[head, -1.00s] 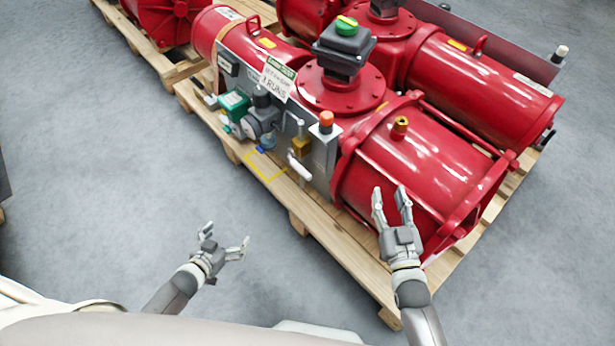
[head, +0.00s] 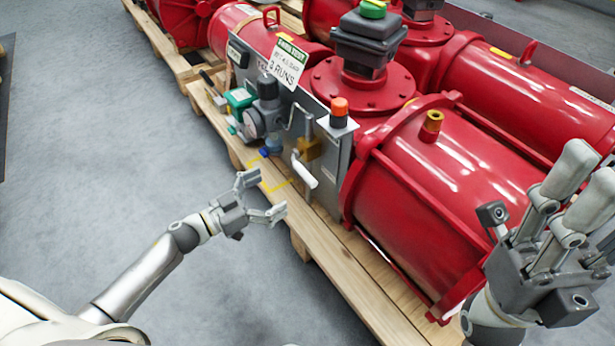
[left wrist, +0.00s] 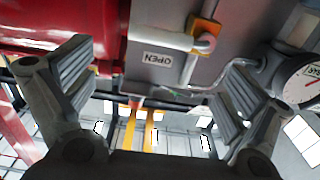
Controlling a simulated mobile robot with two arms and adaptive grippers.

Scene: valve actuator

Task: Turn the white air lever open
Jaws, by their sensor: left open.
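The white air lever (head: 304,170) is a short white handle on the brass valve (head: 310,149), on the grey panel's lower right. In the head view it slants down to the right. My left gripper (head: 265,195) is open and empty, a little left of and below the lever, apart from it. My right gripper (head: 585,182) is open and empty, close to the camera at the right.
A pressure gauge and regulator (head: 255,122) sit left of the lever, with a bent pipe between. An orange-topped post (head: 339,112) stands above right of it. The large red actuator (head: 440,180) fills the right. The wooden pallet edge (head: 345,265) runs below. Floor at left is clear.

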